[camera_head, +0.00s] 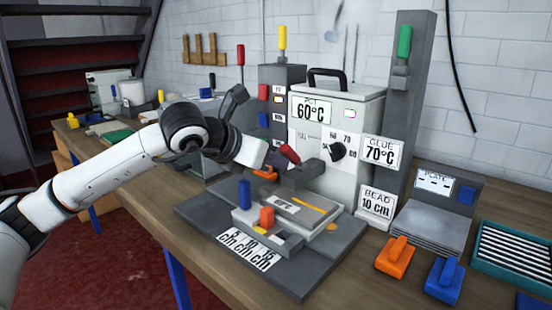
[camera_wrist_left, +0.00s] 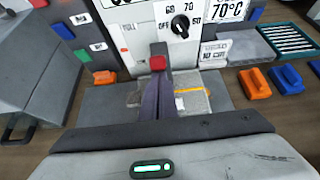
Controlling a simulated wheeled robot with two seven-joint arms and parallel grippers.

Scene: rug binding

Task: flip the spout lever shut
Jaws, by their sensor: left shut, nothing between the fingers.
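The spout lever (camera_head: 290,153) has a red handle and sits on the dark spout at the front of the white glue pot (camera_head: 352,112). In the head view the handle leans up and to the left. My left gripper (camera_head: 273,160) is shut and empty, just left of the lever. In the left wrist view the red lever end (camera_wrist_left: 158,63) shows right at the tips of my shut fingers (camera_wrist_left: 163,82). I cannot tell whether they touch. My right gripper is not in view.
Below the spout, a grey plate (camera_head: 305,270) carries a block with blue and orange knobs (camera_head: 266,216). Tall grey posts with yellow and green handles (camera_head: 404,42) flank the pot. Orange (camera_head: 396,257) and blue (camera_head: 445,280) clamps lie at the right, near a teal tray (camera_head: 482,270).

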